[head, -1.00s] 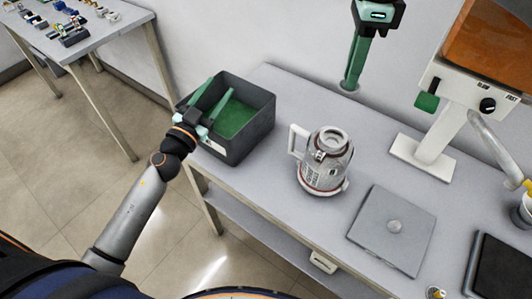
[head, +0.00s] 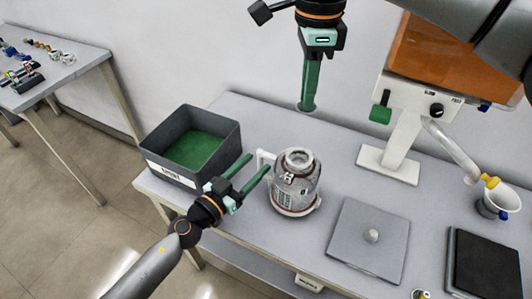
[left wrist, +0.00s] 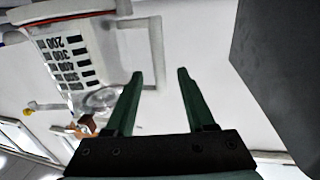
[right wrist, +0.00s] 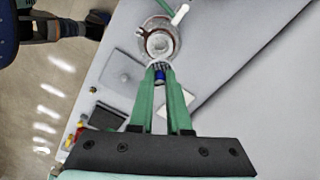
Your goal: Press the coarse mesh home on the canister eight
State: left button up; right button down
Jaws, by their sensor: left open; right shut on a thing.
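The canister (head: 293,187), a clear-sided jug with a red band and a light open top, stands on the bench. In the left wrist view its body (left wrist: 68,62) shows printed numbers and its pale handle (left wrist: 155,50). My right gripper (head: 306,106) is shut on a small thin round piece, probably the coarse mesh, above and behind the canister. In the right wrist view the canister's top (right wrist: 158,43) lies beyond the fingertips (right wrist: 159,68).
A dark bin with a green floor (head: 192,148) stands left of the canister. A grey plate with a knob (head: 368,243) lies to the right, a black tray (head: 483,268) farther right. A white stand (head: 388,165) with an orange hopper (head: 440,55) is at the back right.

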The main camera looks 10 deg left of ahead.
pick_arm(q)
jog(key=x, duration=0.6)
jog(key=shift+c, duration=0.3)
grip_shut()
dwell(1.0)
pick_arm(e)
jog(key=shift+n, duration=0.8)
jog(key=shift+f, duration=2.4)
